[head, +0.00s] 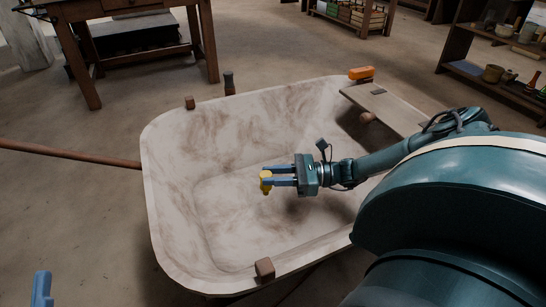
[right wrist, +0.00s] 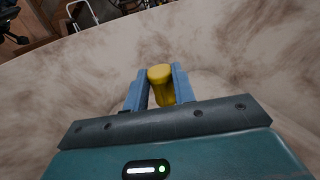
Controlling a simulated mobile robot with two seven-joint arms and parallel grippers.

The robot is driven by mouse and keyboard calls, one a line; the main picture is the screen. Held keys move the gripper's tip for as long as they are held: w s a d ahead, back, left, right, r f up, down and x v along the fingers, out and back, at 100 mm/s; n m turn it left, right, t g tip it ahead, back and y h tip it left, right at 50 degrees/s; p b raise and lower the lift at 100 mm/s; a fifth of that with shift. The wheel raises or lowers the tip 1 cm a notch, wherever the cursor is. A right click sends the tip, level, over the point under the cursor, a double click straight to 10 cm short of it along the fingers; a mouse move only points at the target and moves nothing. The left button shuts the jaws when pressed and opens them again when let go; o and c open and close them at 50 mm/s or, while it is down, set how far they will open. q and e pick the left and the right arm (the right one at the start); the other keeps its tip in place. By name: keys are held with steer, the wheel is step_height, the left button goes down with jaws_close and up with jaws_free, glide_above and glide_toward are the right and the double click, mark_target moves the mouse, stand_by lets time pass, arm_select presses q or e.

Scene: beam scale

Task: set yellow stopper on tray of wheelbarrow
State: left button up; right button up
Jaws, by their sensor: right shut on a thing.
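The yellow stopper (head: 265,181) is a small yellow piece between the blue fingers of my right gripper (head: 268,176). The gripper is shut on it. In the right wrist view the stopper (right wrist: 161,84) shows its rounded top between the two fingertips (right wrist: 160,88). The wheelbarrow's tray (head: 180,140) is a large pale, brown-stained basin in the middle of the head view. My right gripper holds the stopper over the inside of the tray; the exact height above its floor is hard to tell. A blue fingertip of my left gripper (head: 42,288) shows at the lower left; its jaw opening is not clear.
A board (head: 388,108) lies across the tray's right corner, with an orange object (head: 361,72) near it on the rim. Wooden blocks (head: 264,268) sit on the rim. A wooden handle (head: 65,152) extends left. A workbench (head: 130,20) and shelves (head: 500,60) stand behind.

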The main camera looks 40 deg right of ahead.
step_height(320, 180, down, 7)
steer(key=b, duration=0.3)
arm_select(q)
steer(key=r+m+h, duration=0.1)
steer(key=m+h, duration=0.1)
steer(key=r+m+h, duration=0.1)
steer(key=r+h, duration=0.1)
steer(key=r+m+h, duration=0.1)
steer(key=m, duration=0.1)
steer(key=shift+s+a+r+m+h, duration=0.2)
steer(key=shift+s+r+m+h, duration=0.1)
steer(key=shift+s+r+h, duration=0.1)
arm_select(e)
steer(key=shift+f, duration=0.2)
steer(key=o, duration=1)
steer(key=shift+o, duration=0.2)
